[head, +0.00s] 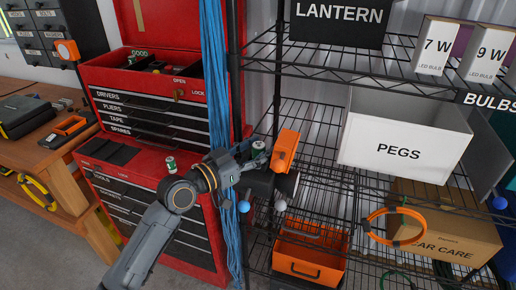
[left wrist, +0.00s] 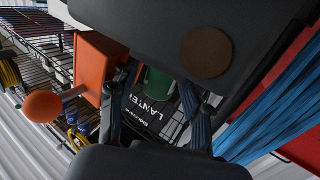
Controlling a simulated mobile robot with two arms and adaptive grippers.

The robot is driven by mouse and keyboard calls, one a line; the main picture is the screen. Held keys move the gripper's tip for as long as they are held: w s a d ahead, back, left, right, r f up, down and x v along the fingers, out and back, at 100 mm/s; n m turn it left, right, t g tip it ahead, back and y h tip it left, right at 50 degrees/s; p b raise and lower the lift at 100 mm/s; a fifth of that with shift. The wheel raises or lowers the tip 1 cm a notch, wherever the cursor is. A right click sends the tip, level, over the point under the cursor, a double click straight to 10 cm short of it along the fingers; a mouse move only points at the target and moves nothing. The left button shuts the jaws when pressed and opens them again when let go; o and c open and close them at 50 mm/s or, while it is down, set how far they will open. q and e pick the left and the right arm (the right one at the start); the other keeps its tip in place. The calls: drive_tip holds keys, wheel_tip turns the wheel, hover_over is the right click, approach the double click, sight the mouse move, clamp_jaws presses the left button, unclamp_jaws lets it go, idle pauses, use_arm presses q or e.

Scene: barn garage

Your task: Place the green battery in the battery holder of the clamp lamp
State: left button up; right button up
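The clamp lamp is at the shelf's upright post, with an orange head (head: 285,150) and a black body (head: 261,183). Its orange part (left wrist: 98,66) also shows in the left wrist view, beside a round orange knob (left wrist: 42,106). The green battery (head: 258,149) stands at the top of the black body. In the left wrist view the battery (left wrist: 158,84) appears between my fingers, with gaps on both sides. My left gripper (head: 240,163) is open close around it. The battery's lower end and the holder are hidden. My right gripper is out of view.
A second green-and-white battery-like cylinder (head: 170,164) stands on the red tool chest (head: 107,77). Blue cables (head: 217,100) hang close behind my left wrist. The wire shelf holds a PEGS bin (head: 400,140), an orange bin (head: 306,268) and a cardboard box (head: 445,225).

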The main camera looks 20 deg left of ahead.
use_arm(q)
drive_tip(key=shift+r, duration=0.25)
drive_tip(key=b+v, duration=0.4)
drive_tip(key=v, duration=0.8)
drive_tip(key=shift+f, duration=0.15)
idle(0.8)
